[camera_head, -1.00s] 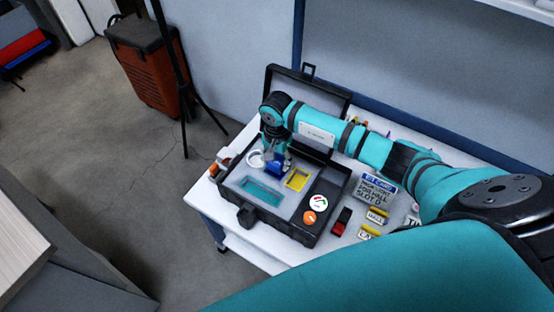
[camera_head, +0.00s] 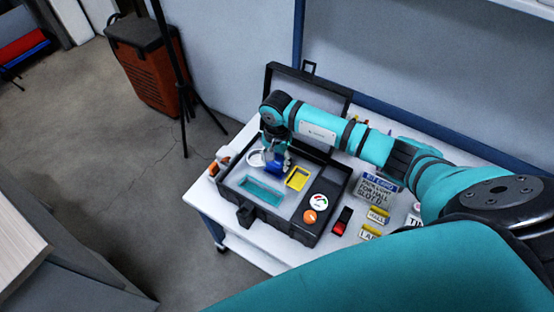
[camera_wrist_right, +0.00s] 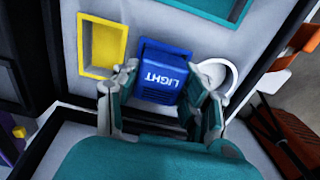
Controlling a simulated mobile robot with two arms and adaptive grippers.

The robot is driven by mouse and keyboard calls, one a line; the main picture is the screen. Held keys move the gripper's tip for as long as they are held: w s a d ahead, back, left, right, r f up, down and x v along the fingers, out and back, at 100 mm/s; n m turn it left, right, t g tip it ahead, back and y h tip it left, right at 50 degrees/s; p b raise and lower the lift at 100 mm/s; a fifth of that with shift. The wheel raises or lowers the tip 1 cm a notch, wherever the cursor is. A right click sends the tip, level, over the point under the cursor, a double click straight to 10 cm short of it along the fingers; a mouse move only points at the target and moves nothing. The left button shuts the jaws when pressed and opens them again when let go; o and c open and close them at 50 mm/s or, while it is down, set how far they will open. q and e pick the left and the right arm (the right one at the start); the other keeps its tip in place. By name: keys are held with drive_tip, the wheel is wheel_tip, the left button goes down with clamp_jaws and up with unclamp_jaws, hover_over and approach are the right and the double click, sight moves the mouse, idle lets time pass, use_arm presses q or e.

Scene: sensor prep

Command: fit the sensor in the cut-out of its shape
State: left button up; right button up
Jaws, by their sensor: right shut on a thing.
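The sensor is a blue block (camera_wrist_right: 163,75) marked "LIGHT", held between the fingers of my right gripper (camera_wrist_right: 163,92) in the right wrist view. In the head view the right gripper (camera_head: 273,157) is over the far part of the open black case (camera_head: 292,229), with the blue sensor (camera_head: 274,168) under it. The grey insert has a yellow-lined rectangular cut-out (camera_head: 298,178), a teal-lined long one (camera_head: 262,191) and a white-lined round one (camera_head: 256,158). My left gripper is out of view.
The case stands on a white table (camera_head: 330,238). A card sign (camera_head: 379,189), a red and black item (camera_head: 342,221) and yellow-topped labels (camera_head: 377,215) lie right of it. An orange item (camera_head: 309,216) sits in the case. The raised lid (camera_head: 296,75) is behind my arm.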

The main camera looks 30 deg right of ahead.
drive_tip(key=shift+f+b, duration=0.75)
drive_tip(key=shift+b, duration=0.6)
idle(2.6)
drive_tip(key=o, duration=1.1)
drive_tip(key=shift+o, duration=0.5)
drive_tip(key=shift+o, duration=0.9)
drive_tip(key=shift+r, duration=0.15)
drive_tip(key=shift+r+p, duration=2.1)
drive_tip(key=shift+r, duration=1.3)
